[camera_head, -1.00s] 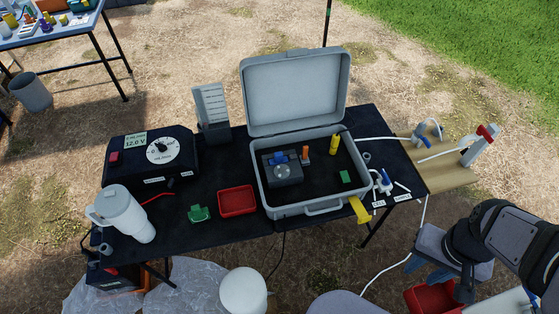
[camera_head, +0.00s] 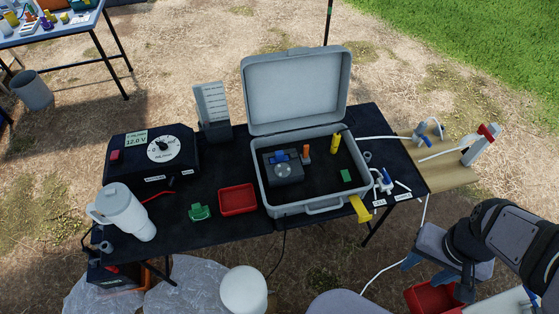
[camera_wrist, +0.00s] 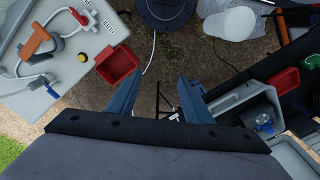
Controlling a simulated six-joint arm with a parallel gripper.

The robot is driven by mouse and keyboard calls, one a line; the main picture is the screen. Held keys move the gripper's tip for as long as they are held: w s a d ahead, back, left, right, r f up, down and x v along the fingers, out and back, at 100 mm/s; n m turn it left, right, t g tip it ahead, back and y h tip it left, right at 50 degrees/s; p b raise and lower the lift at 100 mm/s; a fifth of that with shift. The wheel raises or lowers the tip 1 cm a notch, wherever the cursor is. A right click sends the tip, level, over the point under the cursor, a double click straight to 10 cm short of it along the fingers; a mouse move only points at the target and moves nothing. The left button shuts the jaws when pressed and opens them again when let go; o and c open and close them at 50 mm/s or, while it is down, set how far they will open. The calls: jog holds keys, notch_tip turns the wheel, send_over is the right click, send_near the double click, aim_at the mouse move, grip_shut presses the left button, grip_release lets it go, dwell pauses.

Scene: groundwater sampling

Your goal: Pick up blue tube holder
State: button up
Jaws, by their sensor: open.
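My gripper (camera_wrist: 160,84) is open and empty, with its two blue fingers apart above the ground in the wrist view. In the head view it hangs low at the right, off the table's front right corner. Several blue parts are in view, and I cannot tell for sure which is the blue tube holder. One blue part (camera_head: 278,156) sits on a dark grey device in the open grey case. A blue and white fitting (camera_head: 384,181) stands on the table right of the case. Another blue piece (camera_head: 421,137) is on the wooden board. My gripper touches none of these.
The open grey case (camera_head: 310,210) stands on the black table (camera_head: 235,232), its lid up at the back. A red tray (camera_head: 238,199), green clip (camera_head: 199,212), white jug (camera_head: 124,212) and black meter box (camera_head: 180,165) are left of it. A yellow piece (camera_head: 360,209) juts over the front edge.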

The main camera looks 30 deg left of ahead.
aim_at(280, 156)
jog(key=w+a+f+n+t+y+b, duration=0.1)
jog(key=w+a+f+n+t+b, duration=0.1)
jog(key=w+a+f+b, duration=0.35)
jog(key=w+a+f+n+t+y+b, duration=0.1)
jog(key=w+a+f+t+b, duration=0.1)
jog(key=w+a, duration=0.6)
jog(key=w+a+f+n+t+y+b, duration=0.1)
jog(key=w+a+f+n+t+b, duration=0.1)
jog(key=w+a+f+b, duration=0.35)
jog(key=w+a+f+n+t+y+b, duration=0.1)
jog(key=a+y+b, duration=0.1)
jog(key=a, duration=0.7)
jog(key=w+a+f+n+t+y+b, duration=0.1)
jog(key=a+y+b, duration=0.1)
jog(key=a, duration=0.6)
jog(key=w+a+f+n+t+y+b, duration=0.1)
jog(key=a+t+y+b, duration=0.1)
jog(key=a, duration=0.7)
jog(key=shift+w+a+f, duration=0.15)
jog(key=shift+a, duration=0.2)
jog(key=shift+s+a+f+n+b, duration=0.4)
jog(key=shift+s+a+f+b, duration=0.15)
jog(key=shift+s+a+f, duration=0.4)
jog(key=shift+s+a+f+y, duration=0.1)
jog(key=shift+s+f+y, duration=0.15)
jog(key=shift+s+y, duration=0.1)
jog(key=shift+p+x, duration=0.6)
jog(key=shift+x, duration=1)
jog(key=shift+p+x, duration=0.55)
jog(key=shift+x, duration=1.5)
